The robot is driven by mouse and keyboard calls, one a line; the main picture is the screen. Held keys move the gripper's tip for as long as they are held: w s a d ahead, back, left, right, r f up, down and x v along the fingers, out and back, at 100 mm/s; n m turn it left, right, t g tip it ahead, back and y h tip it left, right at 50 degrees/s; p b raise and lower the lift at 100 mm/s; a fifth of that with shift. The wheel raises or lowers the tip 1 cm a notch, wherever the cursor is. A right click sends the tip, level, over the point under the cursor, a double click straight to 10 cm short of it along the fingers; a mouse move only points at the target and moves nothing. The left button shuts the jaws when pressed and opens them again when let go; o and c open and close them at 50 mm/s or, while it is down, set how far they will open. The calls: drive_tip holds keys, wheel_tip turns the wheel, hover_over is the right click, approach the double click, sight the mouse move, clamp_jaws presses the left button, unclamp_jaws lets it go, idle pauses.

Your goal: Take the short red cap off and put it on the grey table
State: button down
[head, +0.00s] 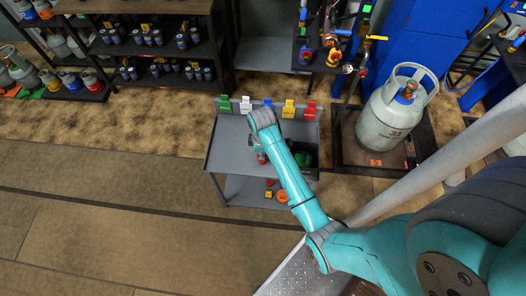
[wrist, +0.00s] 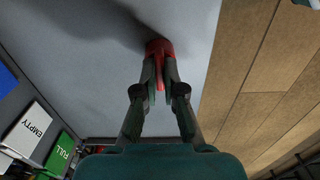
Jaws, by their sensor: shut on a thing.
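My gripper (wrist: 158,82) is shut on the short red cap (wrist: 159,47), which sits between the fingertips in the wrist view. The grey surface of the table (wrist: 110,45) lies behind the cap, with a dark shadow beside it. In the head view a bit of red (head: 261,158) shows at my gripper's end, over the grey table (head: 229,140). My arm hides part of the table. I cannot tell whether the cap touches the tabletop.
Colored tags, among them a green one (head: 225,103) and a red one (head: 309,110), stand along the table's back edge. A dark bin (head: 305,155) is at its right. A grey gas cylinder (head: 389,122) stands right of the table. Red and orange parts (head: 282,196) lie on the lower shelf.

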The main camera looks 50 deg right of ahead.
drive_tip(key=c, duration=1.2)
unclamp_jaws()
wheel_tip(320, 180, up, 8)
drive_tip(key=shift+f, duration=0.25)
